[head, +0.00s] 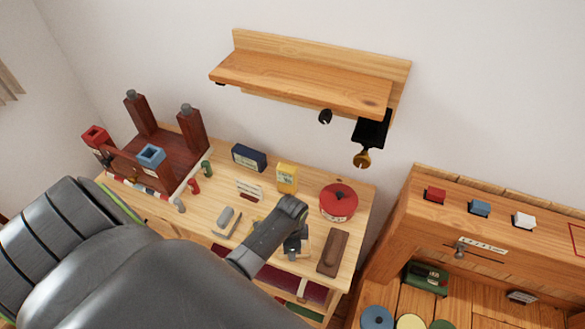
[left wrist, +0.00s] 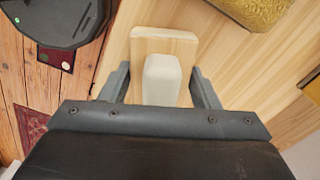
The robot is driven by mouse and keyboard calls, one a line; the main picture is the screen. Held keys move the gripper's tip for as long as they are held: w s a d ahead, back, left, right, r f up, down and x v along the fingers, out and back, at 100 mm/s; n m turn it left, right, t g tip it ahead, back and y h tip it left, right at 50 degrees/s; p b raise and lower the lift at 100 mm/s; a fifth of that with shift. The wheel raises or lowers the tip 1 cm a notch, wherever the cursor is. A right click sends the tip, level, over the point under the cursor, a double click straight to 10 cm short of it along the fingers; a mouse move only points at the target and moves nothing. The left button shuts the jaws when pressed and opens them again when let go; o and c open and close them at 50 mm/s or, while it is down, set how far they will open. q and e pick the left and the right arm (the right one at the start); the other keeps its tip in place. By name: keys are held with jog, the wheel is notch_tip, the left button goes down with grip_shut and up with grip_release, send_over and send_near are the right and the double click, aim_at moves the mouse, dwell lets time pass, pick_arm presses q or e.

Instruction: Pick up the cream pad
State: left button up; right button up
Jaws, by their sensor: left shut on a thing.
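The cream pad (left wrist: 162,80) shows in the left wrist view as a pale raised block on a flat, pale, wood-like base (left wrist: 165,42). My left gripper (left wrist: 160,92) has one finger on each side of it and is shut on it. In the head view my left gripper (head: 296,243) is over the front part of the wooden workbench (head: 222,184), and it hides most of the pad (head: 304,246). I cannot tell whether the pad touches the bench top. My right gripper is in neither view.
A red round tin (head: 338,203) and a brown block (head: 332,252) stand right of the gripper. A yellow box (head: 287,177) and dark blue box (head: 249,157) stand behind. A grey-handled tool (head: 227,221) lies left. A wall shelf (head: 300,82) hangs above; a wooden desk (head: 400,225) stands right.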

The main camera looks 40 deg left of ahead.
pick_arm(q)
notch_tip(320, 180, up, 10)
jog(key=shift+f+b, duration=0.1)
jog(key=shift+b, duration=0.3)
jog(key=o, duration=0.4)
jog(key=shift+c, duration=1.2)
